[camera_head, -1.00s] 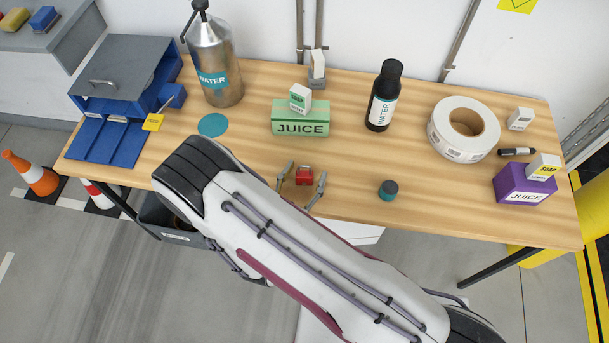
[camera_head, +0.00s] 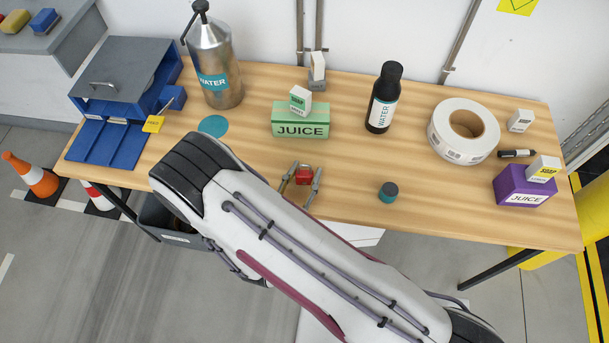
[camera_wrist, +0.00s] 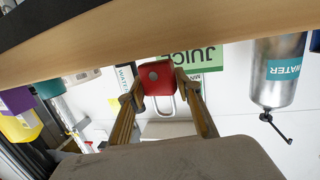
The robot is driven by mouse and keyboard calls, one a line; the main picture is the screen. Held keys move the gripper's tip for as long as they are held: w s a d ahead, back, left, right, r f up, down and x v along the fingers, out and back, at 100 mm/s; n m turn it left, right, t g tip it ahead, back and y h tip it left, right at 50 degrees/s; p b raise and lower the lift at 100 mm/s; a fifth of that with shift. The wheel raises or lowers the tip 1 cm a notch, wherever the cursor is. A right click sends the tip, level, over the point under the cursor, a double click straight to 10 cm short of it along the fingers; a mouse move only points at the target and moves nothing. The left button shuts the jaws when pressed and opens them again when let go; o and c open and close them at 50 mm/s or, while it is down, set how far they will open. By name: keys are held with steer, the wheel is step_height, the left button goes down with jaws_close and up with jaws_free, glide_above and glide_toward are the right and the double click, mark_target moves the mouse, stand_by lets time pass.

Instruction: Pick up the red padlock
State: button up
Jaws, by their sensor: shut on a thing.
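The red padlock (camera_head: 304,177) is near the front edge of the wooden table, in front of the green juice box. My gripper (camera_head: 302,180) has a finger on each side of it, and its fingers are shut on the padlock. In the wrist view the padlock (camera_wrist: 157,78) shows its red body and pale metal shackle between the two fingertips of my gripper (camera_wrist: 157,84). I cannot tell whether the padlock is still touching the table. My arm hides part of the table's front edge.
A green juice box (camera_head: 300,120) with a small carton on top stands just behind. A small dark-capped teal jar (camera_head: 388,192) is to the right. A teal disc (camera_head: 213,125) lies to the left. The table (camera_head: 345,165) between padlock and jar is clear.

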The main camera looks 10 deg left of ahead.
mark_target(305, 165)
steer(key=shift+r, duration=4.35)
